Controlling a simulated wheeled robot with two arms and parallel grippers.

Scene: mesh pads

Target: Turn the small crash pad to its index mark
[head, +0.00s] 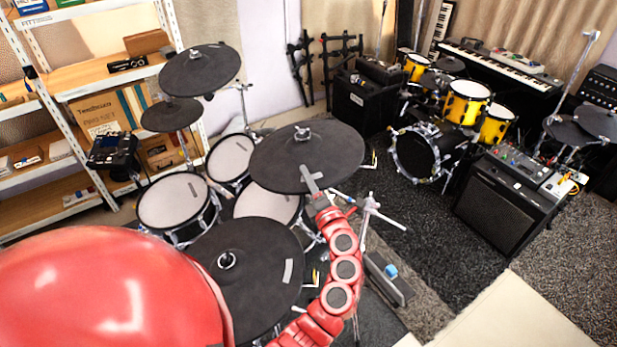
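Several dark round cymbal pads stand on the near drum kit. The pad by my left gripper (318,196) is the middle pad (278,158), nearly level on its stand with a wing nut on top. I cannot tell for sure that it is the small crash pad. A light grey strip (309,178) shows at its near edge, right at the gripper tip; I cannot tell whether it is a mark on the pad or part of the gripper. The gripper is at the pad's near edge, its fingers too small to read. My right gripper is not in view.
A larger-looking near pad (245,290) with a grey strip lies below left, close to my arm. Two more pads, upper (198,72) and small (170,115), stand at left. White drum pads (172,200) sit beneath. A shelf (85,80) stands left; dark carpet (420,230) is open at right.

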